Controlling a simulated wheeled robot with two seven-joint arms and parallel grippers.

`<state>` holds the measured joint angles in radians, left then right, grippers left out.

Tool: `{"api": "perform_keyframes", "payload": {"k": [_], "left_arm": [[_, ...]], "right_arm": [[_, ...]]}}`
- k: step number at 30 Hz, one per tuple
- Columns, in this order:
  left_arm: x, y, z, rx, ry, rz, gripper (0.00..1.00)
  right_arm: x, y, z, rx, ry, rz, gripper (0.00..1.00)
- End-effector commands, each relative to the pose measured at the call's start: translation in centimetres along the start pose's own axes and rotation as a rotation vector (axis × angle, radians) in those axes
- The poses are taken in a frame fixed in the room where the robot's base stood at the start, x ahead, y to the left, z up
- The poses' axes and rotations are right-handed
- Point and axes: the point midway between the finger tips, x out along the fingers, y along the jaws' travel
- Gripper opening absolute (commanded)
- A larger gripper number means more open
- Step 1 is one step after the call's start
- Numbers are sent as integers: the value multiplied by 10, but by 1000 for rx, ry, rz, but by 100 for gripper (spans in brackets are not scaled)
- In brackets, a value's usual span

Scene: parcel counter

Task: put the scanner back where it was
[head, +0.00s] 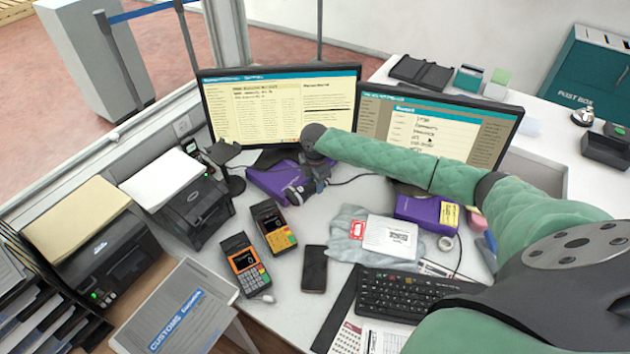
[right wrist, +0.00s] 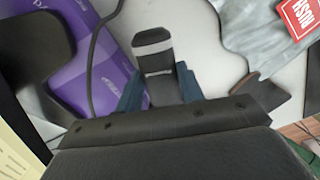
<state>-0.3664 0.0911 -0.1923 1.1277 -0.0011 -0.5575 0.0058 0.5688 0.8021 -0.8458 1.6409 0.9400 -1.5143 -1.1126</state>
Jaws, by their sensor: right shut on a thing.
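My right gripper (head: 298,191) is low over the counter in front of the left monitor, at the right end of a purple box. In the right wrist view its dark blue fingers (right wrist: 160,88) are shut on the scanner (right wrist: 152,44), a dark piece with a light grey band. A black cable runs from near the gripper toward the right. A black stand (head: 236,184) with an angled top is left of the gripper, apart from it; it looks like the scanner's holder. In the head view the scanner is mostly hidden by the gripper. My left gripper is out of view.
The purple box (head: 268,180) lies between stand and gripper. Two card terminals (head: 273,226) (head: 245,262), a phone (head: 314,269) and a grey parcel bag (head: 346,245) lie nearer. A printer (head: 190,205) stands left. The monitor (head: 280,103) rises behind.

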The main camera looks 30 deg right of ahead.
Motion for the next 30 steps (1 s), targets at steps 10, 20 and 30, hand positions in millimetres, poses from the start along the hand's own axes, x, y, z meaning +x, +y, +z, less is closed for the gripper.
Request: {"api": "perform_keyframes", "payload": {"k": [10,20,30], "left_arm": [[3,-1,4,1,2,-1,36],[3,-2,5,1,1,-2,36],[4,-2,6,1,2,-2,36]], "right_arm": [[4,0,0,0,0,1,10],[12,0,0,1,1,0,10],[17,0,0,1,0,0,46]]}}
